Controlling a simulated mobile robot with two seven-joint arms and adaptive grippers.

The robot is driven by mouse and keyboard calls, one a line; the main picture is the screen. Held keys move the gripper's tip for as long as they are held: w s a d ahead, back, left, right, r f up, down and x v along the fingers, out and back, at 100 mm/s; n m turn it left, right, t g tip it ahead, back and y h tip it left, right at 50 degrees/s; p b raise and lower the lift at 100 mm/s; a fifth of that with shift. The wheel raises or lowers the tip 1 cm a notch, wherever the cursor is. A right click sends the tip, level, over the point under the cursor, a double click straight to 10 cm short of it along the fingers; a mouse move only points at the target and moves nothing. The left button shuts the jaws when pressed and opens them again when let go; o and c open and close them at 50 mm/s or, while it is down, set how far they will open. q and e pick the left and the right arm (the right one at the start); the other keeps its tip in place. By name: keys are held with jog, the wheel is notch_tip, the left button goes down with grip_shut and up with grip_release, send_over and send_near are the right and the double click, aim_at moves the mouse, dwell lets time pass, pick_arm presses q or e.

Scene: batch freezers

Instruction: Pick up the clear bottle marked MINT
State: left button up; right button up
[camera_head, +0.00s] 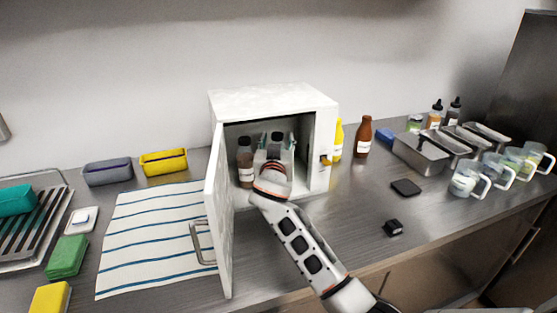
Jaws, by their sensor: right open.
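A white box-shaped cabinet (275,103) stands on the steel counter with its door (221,220) swung open toward me. Inside at the left is a dark-looking bottle (245,165) with a pale label. My right gripper (276,146) reaches into the cabinet and is open. A dark-capped bottle (277,137) shows between or just behind its fingers; its lower part is hidden by the gripper. I cannot read any label, so I cannot tell which bottle is marked MINT. My left gripper is not in view.
Right of the cabinet stand a yellow bottle (338,142) and a brown bottle (363,137). Steel pans (420,155), glass mugs (465,182) and a small black block (393,228) lie farther right. A striped towel (150,240) lies left of the door.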

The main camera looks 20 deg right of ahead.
grip_shut()
jog(key=shift+f, duration=0.15)
dwell(0.4)
